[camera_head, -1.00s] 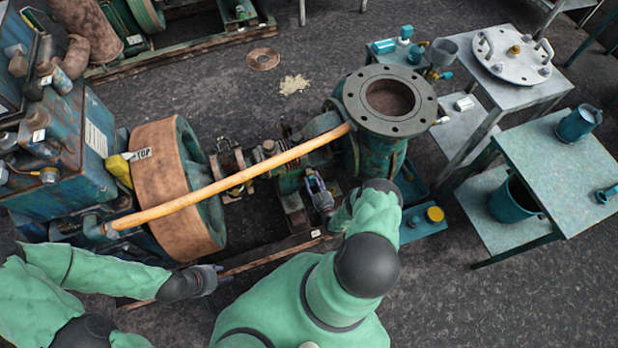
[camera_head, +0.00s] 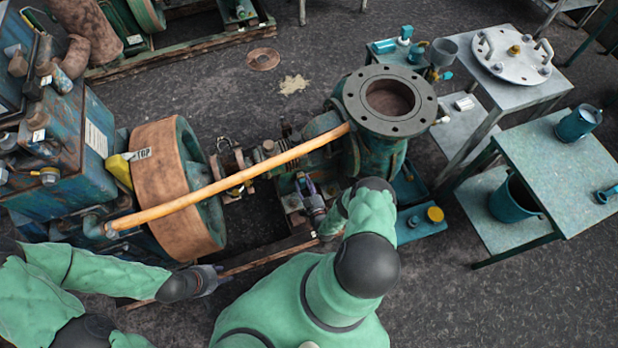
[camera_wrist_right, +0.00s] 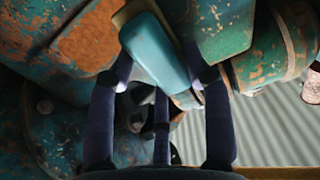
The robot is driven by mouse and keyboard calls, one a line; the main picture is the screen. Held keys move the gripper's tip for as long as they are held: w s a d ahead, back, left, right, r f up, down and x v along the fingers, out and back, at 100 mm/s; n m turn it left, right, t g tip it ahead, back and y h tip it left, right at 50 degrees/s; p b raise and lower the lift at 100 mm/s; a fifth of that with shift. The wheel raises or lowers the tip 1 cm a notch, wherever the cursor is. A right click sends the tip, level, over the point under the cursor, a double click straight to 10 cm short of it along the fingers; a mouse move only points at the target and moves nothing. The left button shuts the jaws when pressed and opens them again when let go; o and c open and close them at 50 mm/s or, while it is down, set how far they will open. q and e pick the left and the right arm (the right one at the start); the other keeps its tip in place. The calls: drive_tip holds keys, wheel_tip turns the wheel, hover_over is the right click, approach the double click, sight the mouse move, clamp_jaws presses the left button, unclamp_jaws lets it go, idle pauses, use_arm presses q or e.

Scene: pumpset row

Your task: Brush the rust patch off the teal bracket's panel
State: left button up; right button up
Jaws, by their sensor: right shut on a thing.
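My right gripper (camera_head: 308,190) is low among the pump parts, between the big rusty wheel and the flanged pump body. In the right wrist view its dark fingers (camera_wrist_right: 160,85) are shut on a teal-handled tool (camera_wrist_right: 155,50), which looks like the brush. A tan edge shows at the tool's far end; its bristles cannot be made out. An orange-brown rust patch (camera_wrist_right: 90,40) lies on a teal panel (camera_wrist_right: 35,30) just left of the tool. Whether the tool touches the panel is unclear. My left gripper (camera_head: 208,280) is below the wheel, its jaws too small to read.
An orange hose (camera_head: 230,185) runs above the work area from the blue engine (camera_head: 60,150) to the flanged pump body (camera_head: 390,100). The rusty wheel (camera_head: 165,190) stands left. Teal (camera_head: 560,180) and grey (camera_head: 540,85) tables stand right.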

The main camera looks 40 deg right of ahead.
drive_tip(key=shift+a, duration=0.1)
drive_tip(key=shift+w+a, duration=0.3)
drive_tip(key=shift+a, duration=0.45)
drive_tip(key=shift+s+d, duration=0.25)
drive_tip(key=shift+d, duration=0.5)
drive_tip(key=shift+s+d, duration=0.2)
drive_tip(key=shift+d, duration=0.5)
drive_tip(key=shift+s+d, duration=0.25)
drive_tip(key=shift+d, duration=0.5)
drive_tip(key=shift+s+d, duration=0.2)
drive_tip(key=shift+d, duration=0.5)
drive_tip(key=shift+s+d, duration=0.25)
drive_tip(key=shift+d, duration=0.5)
drive_tip(key=shift+s+d, duration=0.2)
drive_tip(key=shift+d, duration=0.5)
